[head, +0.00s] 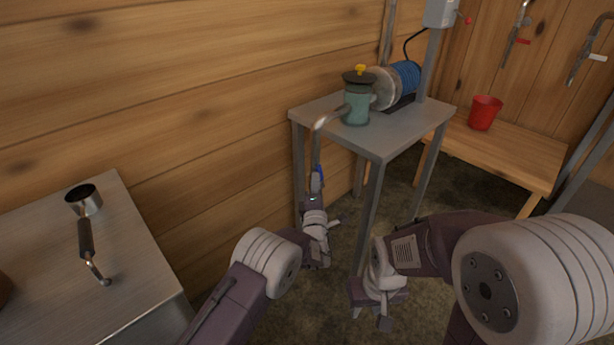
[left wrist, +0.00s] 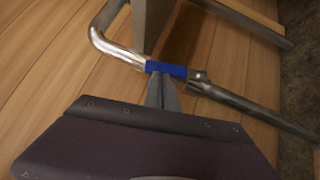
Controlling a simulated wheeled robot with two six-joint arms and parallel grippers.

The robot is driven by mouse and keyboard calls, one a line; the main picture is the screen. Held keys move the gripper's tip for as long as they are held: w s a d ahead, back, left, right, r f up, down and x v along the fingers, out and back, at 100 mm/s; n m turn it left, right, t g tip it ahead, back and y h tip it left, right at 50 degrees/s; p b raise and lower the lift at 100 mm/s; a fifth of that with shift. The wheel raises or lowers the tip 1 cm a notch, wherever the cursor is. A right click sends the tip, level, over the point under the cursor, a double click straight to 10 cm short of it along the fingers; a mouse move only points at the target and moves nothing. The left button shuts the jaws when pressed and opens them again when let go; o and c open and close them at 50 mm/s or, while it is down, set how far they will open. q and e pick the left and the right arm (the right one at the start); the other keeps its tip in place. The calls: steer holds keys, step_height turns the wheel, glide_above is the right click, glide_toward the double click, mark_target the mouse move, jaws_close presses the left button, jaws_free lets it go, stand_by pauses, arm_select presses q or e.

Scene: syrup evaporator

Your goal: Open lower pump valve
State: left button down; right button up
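The lower pump valve's blue handle (head: 318,176) is on the metal pipe at the left side of the pump table, below the pump. In the left wrist view the blue handle (left wrist: 166,69) lies along the pipe beside a joint. My left gripper (head: 316,190) is at the handle. In the left wrist view its fingers (left wrist: 163,90) are together, with their tips at the handle's near edge; I cannot tell whether they press on it. The green pump body (head: 356,106) stands on the table. My right gripper (head: 370,315) is low in front of the table, open and empty.
The grey pump table (head: 385,138) has legs close to both arms. A steel counter (head: 45,245) at left holds a metal cup (head: 84,200) and a dark-handled tool (head: 87,240). A wooden bench (head: 510,150) with a red bucket (head: 485,113) stands at right.

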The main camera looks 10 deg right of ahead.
arm_select(q)
steer(key=shift+w+d+r+m+g+p, duration=0.15)
steer(key=shift+w+r+m+g+p, duration=0.3)
steer(key=shift+p, duration=0.75)
steer(key=shift+f, duration=0.15)
steer(key=s+a+p, duration=0.1)
steer(key=s+p, duration=0.2)
steer(key=s, duration=0.6)
steer(key=shift+p, duration=0.4)
steer(key=shift+s+f, duration=0.1)
steer(key=shift+f, duration=0.05)
